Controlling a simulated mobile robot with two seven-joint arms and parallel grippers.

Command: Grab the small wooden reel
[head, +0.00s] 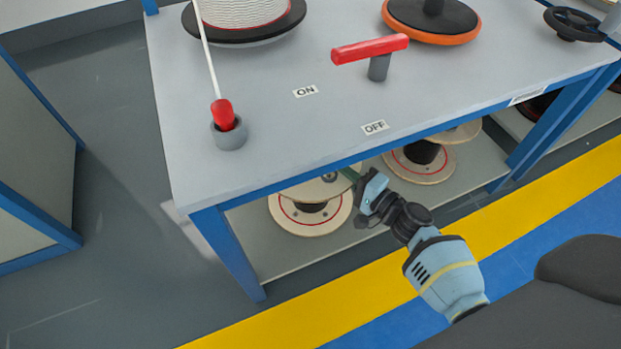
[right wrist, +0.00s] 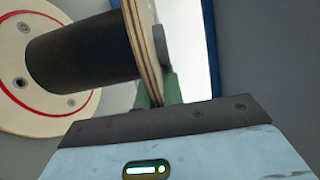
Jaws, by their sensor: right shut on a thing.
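The small wooden reel (head: 325,219) stands on the lower shelf under the workbench, its flanges pale wood with a red ring and its core black. The bench edge hides part of its upper flange. My right gripper (head: 350,176) reaches in under the bench edge and is shut on the rim of that upper flange. In the right wrist view, the layered wooden rim (right wrist: 146,45) of the reel sits between the green fingers (right wrist: 157,96). The black core and the other flange show to the left. My left gripper is not in view.
A second wooden reel (head: 421,172) stands to the right on the lower shelf (head: 345,243). The blue bench edge (head: 285,184) lies just above my gripper. On top are a red lever (head: 370,49), a red-tipped cable end in a grey holder (head: 229,135) and larger spools.

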